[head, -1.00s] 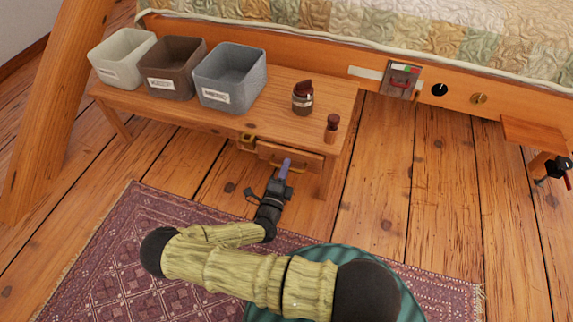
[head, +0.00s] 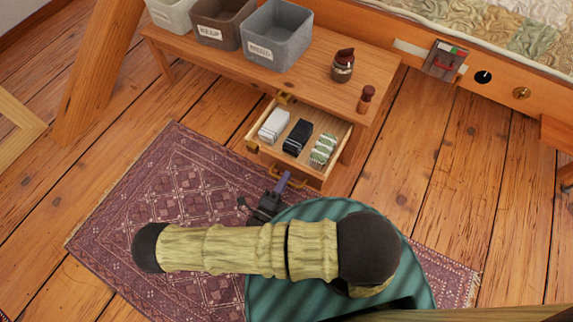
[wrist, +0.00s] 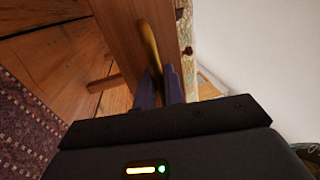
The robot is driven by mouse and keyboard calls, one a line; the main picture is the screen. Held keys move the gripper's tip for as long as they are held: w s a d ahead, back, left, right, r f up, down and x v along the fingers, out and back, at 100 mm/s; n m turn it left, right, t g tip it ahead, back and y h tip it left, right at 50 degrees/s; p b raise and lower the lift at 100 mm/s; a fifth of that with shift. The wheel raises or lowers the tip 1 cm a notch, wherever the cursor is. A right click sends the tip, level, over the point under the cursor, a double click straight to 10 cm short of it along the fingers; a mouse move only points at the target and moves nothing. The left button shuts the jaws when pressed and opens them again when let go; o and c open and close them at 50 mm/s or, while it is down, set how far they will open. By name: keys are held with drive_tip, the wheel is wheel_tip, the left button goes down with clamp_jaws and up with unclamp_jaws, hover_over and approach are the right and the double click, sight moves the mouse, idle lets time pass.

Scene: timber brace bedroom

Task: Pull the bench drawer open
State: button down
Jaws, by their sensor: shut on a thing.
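The bench (head: 310,80) stands along the bed, and its drawer (head: 262,153) is pulled out well clear of the bench front. Inside the drawer lie a white item (head: 274,125), a black item (head: 297,136) and a green-and-white striped item (head: 323,149). My gripper (head: 284,181) is at the drawer front, shut on the brass handle (head: 300,182). In the wrist view the two purple fingers (wrist: 158,90) close around the handle bar (wrist: 149,48), partly hiding it.
A patterned rug (head: 165,190) covers the floor in front. Bare floorboards lie to the right.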

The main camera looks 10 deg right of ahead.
drive_tip(key=shift+r+v, duration=0.1)
drive_tip(key=shift+v, duration=0.55)
drive_tip(key=shift+r+v, duration=0.15)
drive_tip(key=shift+v, duration=0.45)
drive_tip(key=shift+s, duration=0.1)
drive_tip(key=c, duration=1.6)
unclamp_jaws()
drive_tip(key=shift+a+f, duration=0.1)
drive_tip(key=shift+a, duration=0.1)
